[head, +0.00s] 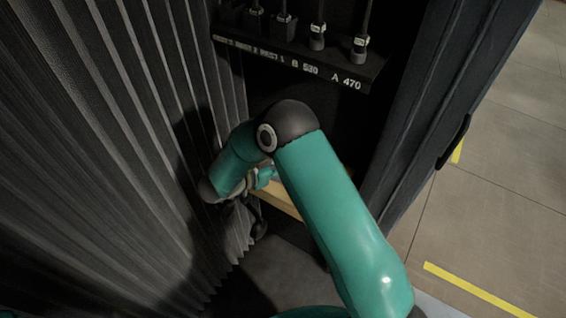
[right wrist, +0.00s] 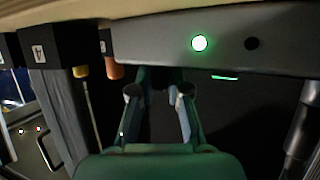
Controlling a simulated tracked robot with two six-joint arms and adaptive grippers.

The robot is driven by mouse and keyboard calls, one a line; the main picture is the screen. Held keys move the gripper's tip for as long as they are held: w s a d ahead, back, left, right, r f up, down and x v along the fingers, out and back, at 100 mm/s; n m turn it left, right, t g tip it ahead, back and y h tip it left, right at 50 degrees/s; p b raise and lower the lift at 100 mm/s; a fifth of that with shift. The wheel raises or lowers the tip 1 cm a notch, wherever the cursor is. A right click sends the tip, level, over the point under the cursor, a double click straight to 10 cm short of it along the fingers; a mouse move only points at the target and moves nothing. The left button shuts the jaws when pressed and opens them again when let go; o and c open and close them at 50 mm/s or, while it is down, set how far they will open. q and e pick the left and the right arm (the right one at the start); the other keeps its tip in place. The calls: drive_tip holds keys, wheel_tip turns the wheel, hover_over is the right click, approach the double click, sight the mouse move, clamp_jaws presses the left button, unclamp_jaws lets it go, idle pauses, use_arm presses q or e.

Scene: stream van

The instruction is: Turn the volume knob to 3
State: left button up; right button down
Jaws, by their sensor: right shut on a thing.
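My right gripper (right wrist: 160,80) reaches up under a grey panel (right wrist: 150,40) in the right wrist view. Its two teal fingers close in on a dark thing just below the panel, most of it hidden between the fingertips. I take it to be the volume knob, but no marking or number on it can be read. In the head view my right arm comes in from the lower right and bends down to the left. The right gripper (head: 262,180) is partly hidden there behind the arm. My left gripper is in neither view.
The panel has a lit green light (right wrist: 199,43) and a dark round spot (right wrist: 251,43). A rack (head: 300,55) with cables hangs at the back. A pleated dark curtain (head: 130,130) is close on the left, a dark door (head: 440,110) on the right.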

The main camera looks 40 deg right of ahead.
drive_tip(key=m+g+b, duration=0.1)
drive_tip(key=m+g, duration=0.4)
drive_tip(key=g, duration=0.1)
drive_tip(key=shift+y, duration=0.3)
drive_tip(key=c, duration=1.1)
unclamp_jaws()
wheel_tip(320, 180, up, 10)
drive_tip(key=shift+f, duration=0.1)
